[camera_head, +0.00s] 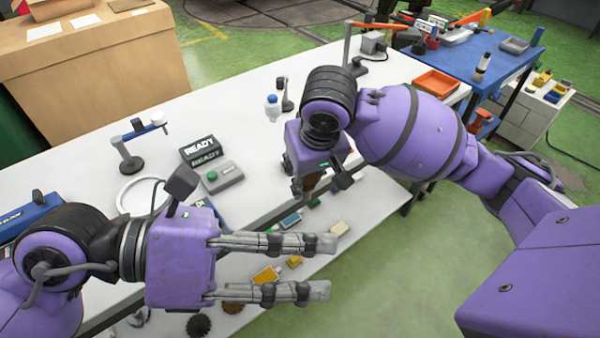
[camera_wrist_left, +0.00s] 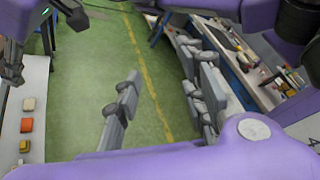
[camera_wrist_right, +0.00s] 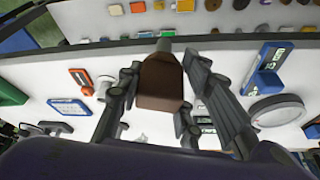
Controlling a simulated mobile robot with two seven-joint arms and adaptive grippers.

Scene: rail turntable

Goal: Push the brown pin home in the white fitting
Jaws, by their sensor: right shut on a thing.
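The brown pin (camera_wrist_right: 160,82) is a brown block with a grey tip, held between the fingers of my right gripper (camera_wrist_right: 162,72) in the right wrist view. In the head view, part of the brown pin (camera_head: 313,182) shows under my right gripper (camera_head: 318,180), at the table's front edge. My left gripper (camera_head: 328,266) is open and empty, in front of the table; its spread fingers also show in the left wrist view (camera_wrist_left: 168,85). I cannot pick out the white fitting for certain in any view.
The long white table (camera_head: 240,95) carries a READY sign (camera_head: 203,150), a grey box with a green button (camera_head: 222,177) and a white ring (camera_head: 140,196). A lower shelf (camera_head: 340,210) holds several small coloured parts.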

